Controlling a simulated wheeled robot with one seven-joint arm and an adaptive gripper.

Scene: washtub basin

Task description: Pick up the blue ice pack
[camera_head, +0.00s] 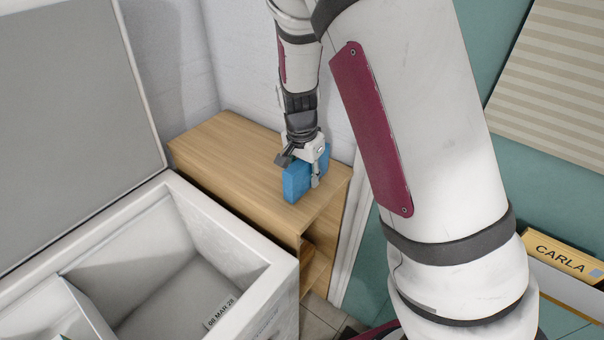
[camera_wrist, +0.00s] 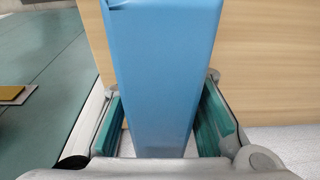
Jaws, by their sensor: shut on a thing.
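The blue ice pack (camera_head: 297,184) is a flat block standing on edge at the top of a wooden shelf unit (camera_head: 228,165). My gripper (camera_head: 301,170) points down over it, with one finger on each side. In the wrist view the ice pack (camera_wrist: 163,65) fills the middle between the green-padded fingers of my gripper (camera_wrist: 165,130). The gripper is shut on it. I cannot tell whether the pack's lower edge touches the wood. Part of the pack is hidden behind the fingers.
An open white chest freezer (camera_head: 240,245) stands left of the shelf unit, its lid (camera_head: 75,110) raised. A white wall is close behind the shelf. A box marked CARLA (camera_head: 562,258) is at the right. The shelf top left of the pack is clear.

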